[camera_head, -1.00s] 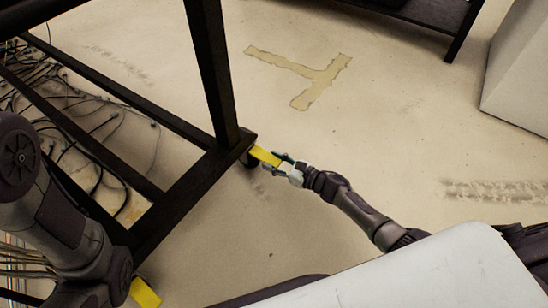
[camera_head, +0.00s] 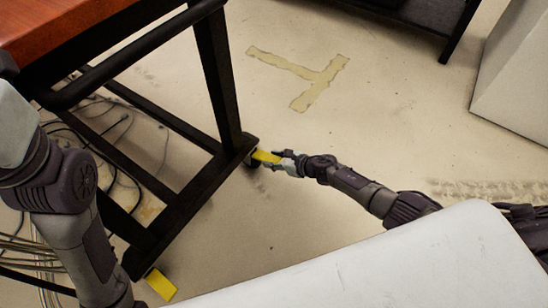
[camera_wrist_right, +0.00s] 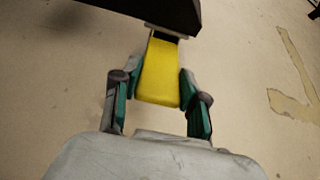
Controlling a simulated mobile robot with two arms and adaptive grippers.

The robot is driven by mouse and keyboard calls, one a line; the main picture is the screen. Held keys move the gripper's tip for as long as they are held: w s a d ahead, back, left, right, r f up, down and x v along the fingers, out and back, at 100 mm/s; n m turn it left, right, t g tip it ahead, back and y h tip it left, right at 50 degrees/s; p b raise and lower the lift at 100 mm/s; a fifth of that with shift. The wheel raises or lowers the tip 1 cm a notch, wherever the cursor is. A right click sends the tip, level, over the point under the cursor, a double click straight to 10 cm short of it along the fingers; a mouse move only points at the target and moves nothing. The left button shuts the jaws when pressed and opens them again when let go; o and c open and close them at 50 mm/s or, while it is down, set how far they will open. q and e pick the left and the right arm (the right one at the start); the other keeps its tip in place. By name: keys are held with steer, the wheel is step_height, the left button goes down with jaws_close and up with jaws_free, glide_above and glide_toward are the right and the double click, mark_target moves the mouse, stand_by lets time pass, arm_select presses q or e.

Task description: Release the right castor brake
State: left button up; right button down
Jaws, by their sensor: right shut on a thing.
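The yellow castor brake pedal (camera_head: 264,156) sticks out from the far end of the dark frame's foot rail. My right gripper (camera_head: 278,158) reaches it from the right and is shut on it. In the right wrist view the yellow pedal (camera_wrist_right: 160,72) lies between the two green-padded fingers of my right gripper (camera_wrist_right: 157,88). The castor itself is mostly hidden under the dark foot. A second yellow pedal (camera_head: 161,284) shows at the rail's near end, with nothing holding it. My left arm is at the left edge, but its gripper is out of view.
The dark frame (camera_head: 218,85) carries an orange-brown top (camera_head: 60,25). Loose cables (camera_head: 120,125) lie on the floor beneath it. A pale box (camera_head: 515,85) and another dark stand (camera_head: 445,15) are at the upper right. The floor around tape marks (camera_head: 310,75) is open.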

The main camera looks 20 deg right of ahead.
steer(key=c, duration=0.6)
jaws_free()
steer(key=shift+s+d, duration=0.1)
steer(key=v, duration=1.2)
